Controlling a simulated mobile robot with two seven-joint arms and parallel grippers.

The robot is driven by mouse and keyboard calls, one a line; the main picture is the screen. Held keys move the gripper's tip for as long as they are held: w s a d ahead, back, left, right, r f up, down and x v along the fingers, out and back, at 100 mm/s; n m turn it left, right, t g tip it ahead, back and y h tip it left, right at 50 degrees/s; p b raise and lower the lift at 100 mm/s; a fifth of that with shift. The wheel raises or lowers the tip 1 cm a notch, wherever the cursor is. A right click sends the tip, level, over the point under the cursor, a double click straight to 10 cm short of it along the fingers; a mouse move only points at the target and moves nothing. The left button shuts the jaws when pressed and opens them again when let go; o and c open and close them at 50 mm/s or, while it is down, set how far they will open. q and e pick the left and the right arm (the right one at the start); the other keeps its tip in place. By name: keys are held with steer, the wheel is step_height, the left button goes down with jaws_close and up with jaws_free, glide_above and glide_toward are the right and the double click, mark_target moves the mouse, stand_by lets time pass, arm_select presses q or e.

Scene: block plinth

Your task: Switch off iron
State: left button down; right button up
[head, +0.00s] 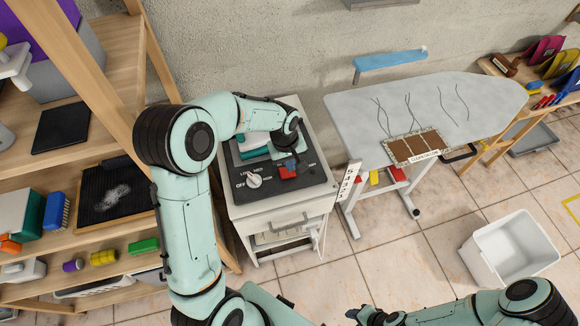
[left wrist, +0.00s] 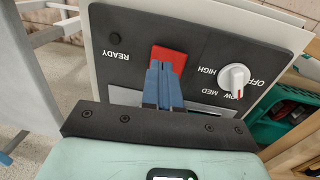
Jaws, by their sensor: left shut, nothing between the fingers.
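A white cabinet (head: 285,212) has a dark control panel on top. The panel holds a white dial (head: 253,180) and a red switch (head: 288,173). In the left wrist view the dial (left wrist: 234,78) has a red mark pointing near LOW and OFF; I cannot tell which. A teal iron-like object (head: 256,153) sits behind the panel, partly hidden by my arm. My left gripper (head: 287,165) is shut and empty, its blue fingertips (left wrist: 165,68) at the red switch (left wrist: 177,56); contact is unclear. My right gripper (head: 362,314) is at the bottom edge; its jaws are unclear.
A wooden shelf (head: 90,155) with boxes and brushes stands close on the left. A white bin (head: 508,250) stands on the tiled floor. Floor between cabinet and bin is clear.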

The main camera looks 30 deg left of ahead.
mark_target(296, 174)
arm_select(q)
step_height(296, 174, up, 11)
steer(key=w+d, duration=0.1)
steer(key=w, duration=0.1)
steer(key=shift+d, duration=0.3)
